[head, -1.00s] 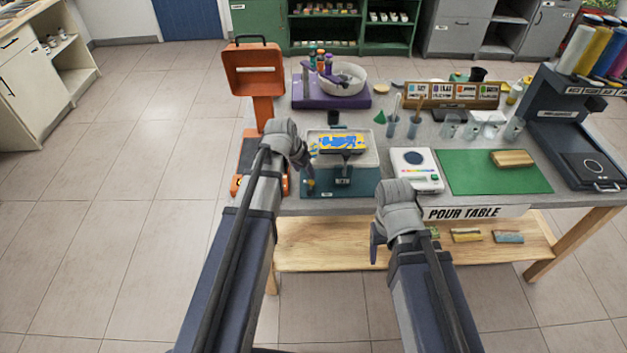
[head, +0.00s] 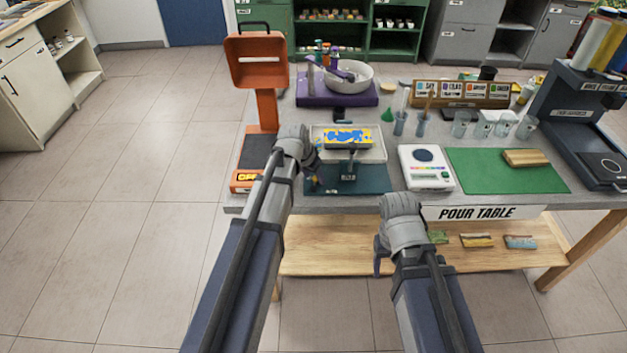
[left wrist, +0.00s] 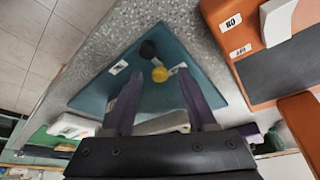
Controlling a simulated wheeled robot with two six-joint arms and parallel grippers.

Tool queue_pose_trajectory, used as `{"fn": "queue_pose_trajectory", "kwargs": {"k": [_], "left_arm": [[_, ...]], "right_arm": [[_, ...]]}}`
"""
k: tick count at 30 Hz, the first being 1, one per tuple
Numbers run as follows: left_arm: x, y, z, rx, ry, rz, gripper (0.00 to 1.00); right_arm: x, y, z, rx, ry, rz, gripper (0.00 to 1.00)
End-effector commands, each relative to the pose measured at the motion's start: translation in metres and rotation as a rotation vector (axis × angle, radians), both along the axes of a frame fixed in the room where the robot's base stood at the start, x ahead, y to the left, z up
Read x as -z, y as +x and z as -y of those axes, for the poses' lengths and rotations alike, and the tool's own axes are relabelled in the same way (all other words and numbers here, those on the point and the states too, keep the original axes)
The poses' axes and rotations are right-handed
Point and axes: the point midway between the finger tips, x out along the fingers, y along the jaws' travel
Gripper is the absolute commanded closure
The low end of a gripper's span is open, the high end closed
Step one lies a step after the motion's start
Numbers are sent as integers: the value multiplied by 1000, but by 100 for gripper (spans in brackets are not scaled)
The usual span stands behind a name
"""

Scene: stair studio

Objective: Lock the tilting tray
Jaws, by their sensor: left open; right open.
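The tilting tray (head: 376,153) is pale grey with a raised rim, above a teal base (head: 375,180) at the table's front edge. A blue and yellow painted block (head: 348,138) sits on it. My left gripper (head: 312,181) is at the base's left side, left of the tray. Contact cannot be told. My right gripper (head: 378,262) is open and empty in front of the table.
An orange stand (head: 266,108) is just left of my left gripper. A white scale (head: 425,168) and green mat (head: 500,172) lie right of the tray. A purple stand (head: 320,93) with a bowl (head: 350,74) is behind. A lower wooden shelf (head: 340,240) juts below.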

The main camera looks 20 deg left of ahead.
Motion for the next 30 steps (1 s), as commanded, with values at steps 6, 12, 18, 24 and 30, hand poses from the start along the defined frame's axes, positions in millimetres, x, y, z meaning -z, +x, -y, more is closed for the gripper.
{"fn": "queue_pose_trajectory", "kwargs": {"k": [6, 12, 18, 24, 30], "left_arm": [[-1, 0, 0, 0, 0, 0, 45], [-1, 0, 0, 0, 0, 0, 68], [-1, 0, 0, 0, 0, 0, 90], [-1, 0, 0, 0, 0, 0, 100], [-1, -1, 0, -3, 0, -1, 100]], "right_arm": [[-1, 0, 0, 0, 0, 0, 34], [-1, 0, 0, 0, 0, 0, 34], [-1, 0, 0, 0, 0, 0, 34], [-1, 0, 0, 0, 0, 0, 34], [-1, 0, 0, 0, 0, 0, 34]]}}
